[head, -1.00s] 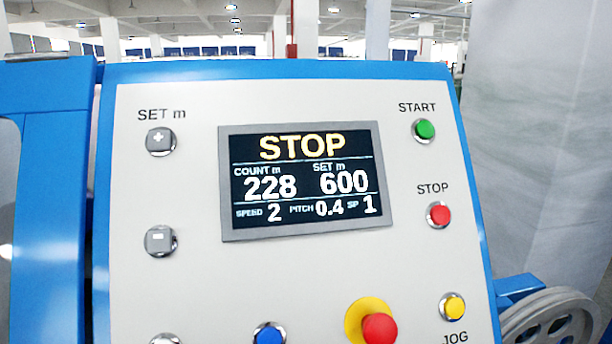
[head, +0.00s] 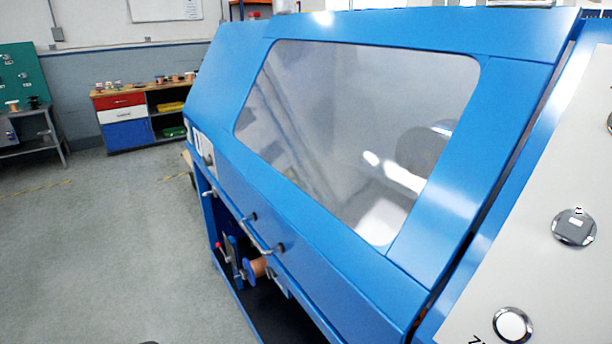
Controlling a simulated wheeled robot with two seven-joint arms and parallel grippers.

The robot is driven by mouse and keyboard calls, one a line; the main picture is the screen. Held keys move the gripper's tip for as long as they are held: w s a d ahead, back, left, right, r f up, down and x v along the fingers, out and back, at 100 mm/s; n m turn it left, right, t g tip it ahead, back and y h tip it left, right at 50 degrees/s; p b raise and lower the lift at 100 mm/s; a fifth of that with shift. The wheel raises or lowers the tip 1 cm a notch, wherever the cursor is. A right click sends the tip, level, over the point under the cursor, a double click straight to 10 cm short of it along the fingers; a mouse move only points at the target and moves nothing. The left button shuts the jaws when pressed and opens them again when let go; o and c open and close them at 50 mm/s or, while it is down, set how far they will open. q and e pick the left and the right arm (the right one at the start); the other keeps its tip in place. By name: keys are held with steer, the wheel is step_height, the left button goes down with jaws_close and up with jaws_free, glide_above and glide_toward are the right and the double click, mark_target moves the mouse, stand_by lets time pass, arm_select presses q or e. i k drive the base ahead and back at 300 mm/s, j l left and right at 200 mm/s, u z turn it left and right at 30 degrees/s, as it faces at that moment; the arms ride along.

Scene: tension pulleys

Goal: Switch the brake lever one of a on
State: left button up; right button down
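The blue machine (head: 360,285) fills the right half of the head view. In its open lower bay, a small lever with a red knob (head: 218,245) stands beside a copper-coloured spool (head: 259,267). The frame does not show whether this is the named brake lever, and its on or off position is too small to tell. Neither of my grippers is in view.
A large clear window (head: 350,130) sits in the machine's sloped cover, with small handles (head: 248,217) along the lower edge. A control panel (head: 540,255) is at the right. A cabinet (head: 127,135) and green board (head: 20,75) stand at the back left. The grey floor (head: 90,260) at left is clear.

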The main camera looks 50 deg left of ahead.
mark_target(228, 259)
steer(key=l+u, duration=0.15)
steer(key=u, duration=2.15)
steer(key=k+j, duration=0.05)
steer(key=j, duration=0.05)
